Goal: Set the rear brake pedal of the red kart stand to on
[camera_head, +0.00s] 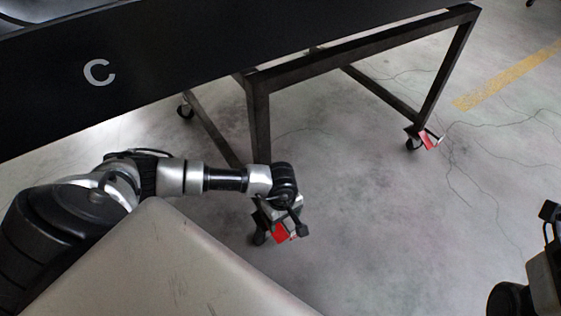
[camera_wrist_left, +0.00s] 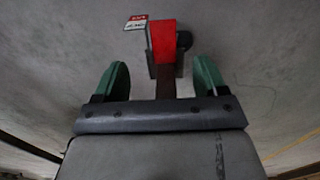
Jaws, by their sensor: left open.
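The kart stand (camera_head: 258,110) shows as a dark metal frame on casters; the parts of it in view look black, not red. A red brake pedal (camera_head: 281,234) sits at the foot of its near leg, partly hidden by my left gripper (camera_head: 279,222). In the left wrist view the red pedal (camera_wrist_left: 162,42) lies ahead between the two green fingertips of the gripper (camera_wrist_left: 160,72), with gaps on both sides. The left gripper is open. A second red pedal (camera_head: 429,140) is at the far right caster. My right gripper (camera_head: 549,225) shows only in part at the right edge.
A black panel (camera_head: 160,60) with a white letter C spans the top left, above the frame. The grey floor (camera_head: 400,220) is clear to the right.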

